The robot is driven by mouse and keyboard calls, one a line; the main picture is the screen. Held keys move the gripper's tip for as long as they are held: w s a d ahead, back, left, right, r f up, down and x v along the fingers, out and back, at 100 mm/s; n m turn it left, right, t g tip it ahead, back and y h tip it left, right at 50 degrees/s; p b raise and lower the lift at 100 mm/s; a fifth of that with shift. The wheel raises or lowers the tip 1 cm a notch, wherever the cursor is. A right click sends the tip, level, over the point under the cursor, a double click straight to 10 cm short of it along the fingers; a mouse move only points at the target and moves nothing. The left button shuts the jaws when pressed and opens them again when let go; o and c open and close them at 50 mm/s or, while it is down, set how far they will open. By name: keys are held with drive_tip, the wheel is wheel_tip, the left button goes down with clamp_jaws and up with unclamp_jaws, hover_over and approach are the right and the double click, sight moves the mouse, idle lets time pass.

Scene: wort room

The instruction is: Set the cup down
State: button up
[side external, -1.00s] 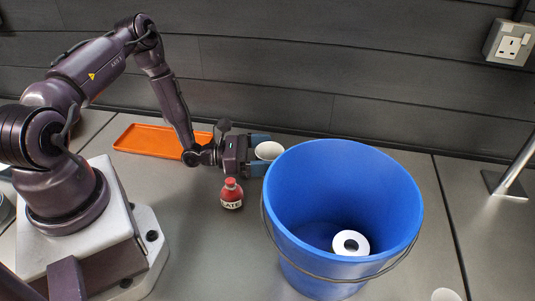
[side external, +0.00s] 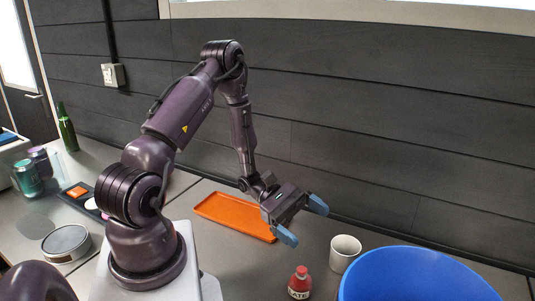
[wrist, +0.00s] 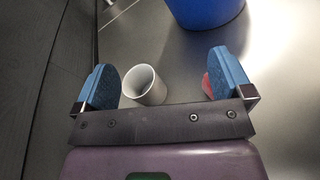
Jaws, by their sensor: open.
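A white cup (side external: 345,253) stands upright on the grey table, left of and behind the blue bucket. My gripper (side external: 303,221) is open and empty, apart from the cup, to its upper left in the side view. In the wrist view the cup (wrist: 145,85) shows ahead of the gap between my two blue fingers (wrist: 163,84), nearer the left finger. The cup's mouth is visible and its inside looks empty.
A blue bucket (side external: 415,275) stands right of the cup. A red bottle (side external: 300,283) with a label is in front of the cup. An orange tray (side external: 230,215) lies behind my gripper. A tin (side external: 66,243), cans and a green bottle (side external: 66,130) stand at the left.

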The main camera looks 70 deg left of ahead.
drive_tip(key=s+d+r+m+y, duration=0.2)
drive_tip(key=s+r+m+y, duration=0.1)
drive_tip(key=r+m, duration=0.4)
drive_tip(key=s+d+r+m+g+y, duration=0.1)
drive_tip(key=s+d+r+m+y, duration=0.1)
drive_tip(key=s+r+m+y, duration=0.2)
drive_tip(key=s+d+r+m+g+y, duration=0.1)
drive_tip(key=s+r+m+y, duration=0.3)
drive_tip(key=r+m, duration=0.6)
wheel_tip(320, 180, up, 2)
drive_tip(key=d+y, duration=0.1)
drive_tip(key=y, duration=0.1)
drive_tip(key=shift+s+r+y, duration=0.15)
drive_tip(key=shift+s+y, duration=0.05)
drive_tip(key=shift+y, duration=0.2)
